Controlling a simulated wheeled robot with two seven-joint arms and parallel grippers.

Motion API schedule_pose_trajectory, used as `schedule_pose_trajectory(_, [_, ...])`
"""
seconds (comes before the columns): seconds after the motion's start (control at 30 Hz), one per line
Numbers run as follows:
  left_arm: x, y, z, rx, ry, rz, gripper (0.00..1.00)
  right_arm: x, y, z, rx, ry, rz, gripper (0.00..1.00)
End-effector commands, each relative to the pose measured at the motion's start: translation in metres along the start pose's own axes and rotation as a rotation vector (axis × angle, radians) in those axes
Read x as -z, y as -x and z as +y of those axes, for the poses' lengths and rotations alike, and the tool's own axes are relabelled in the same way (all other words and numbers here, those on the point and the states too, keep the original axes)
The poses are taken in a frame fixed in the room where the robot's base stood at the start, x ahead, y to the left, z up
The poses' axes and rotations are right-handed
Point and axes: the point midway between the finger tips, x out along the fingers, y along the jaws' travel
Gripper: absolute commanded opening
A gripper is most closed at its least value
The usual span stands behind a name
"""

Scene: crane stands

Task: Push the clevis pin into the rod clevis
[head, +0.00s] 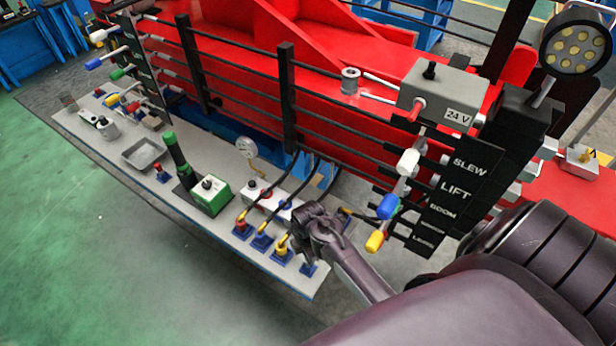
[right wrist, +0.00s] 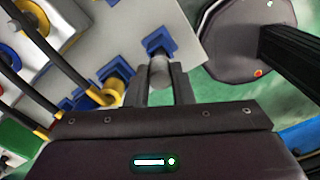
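My right gripper (head: 318,228) is over the near right end of the grey bench shelf. In the right wrist view its two fingers (right wrist: 160,85) are apart, on either side of a grey cylindrical piece (right wrist: 158,72). I cannot tell whether they grip it. That piece stands at a blue square base (right wrist: 158,42); the base also shows in the head view (head: 308,268). I cannot tell whether the piece is the clevis pin. The rod clevis is not clearly identifiable. My left gripper is not in view.
On the shelf (head: 215,150), yellow-capped (head: 281,245), blue-collared and red-collared hose couplings stand left of the gripper. A green box (head: 211,193), an empty grey tray (head: 143,153) and a gauge (head: 246,148) are farther left. Levers with coloured knobs (head: 388,206) project at the right.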

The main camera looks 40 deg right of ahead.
Motion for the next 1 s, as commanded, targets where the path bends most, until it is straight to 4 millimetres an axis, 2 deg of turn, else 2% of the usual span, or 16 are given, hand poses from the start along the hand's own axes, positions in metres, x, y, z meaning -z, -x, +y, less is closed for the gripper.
schedule_pose_trajectory(0.37, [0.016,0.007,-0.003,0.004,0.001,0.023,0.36,0.000,0.012,0.001,-0.002,-0.001,0.000,0.00])
schedule_pose_trajectory(0.67, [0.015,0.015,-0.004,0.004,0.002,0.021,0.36,0.000,0.027,0.001,-0.002,0.000,0.000,0.00])
schedule_pose_trajectory(1.0, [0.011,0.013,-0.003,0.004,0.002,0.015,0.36,0.000,0.042,0.000,-0.001,0.000,0.001,0.00])
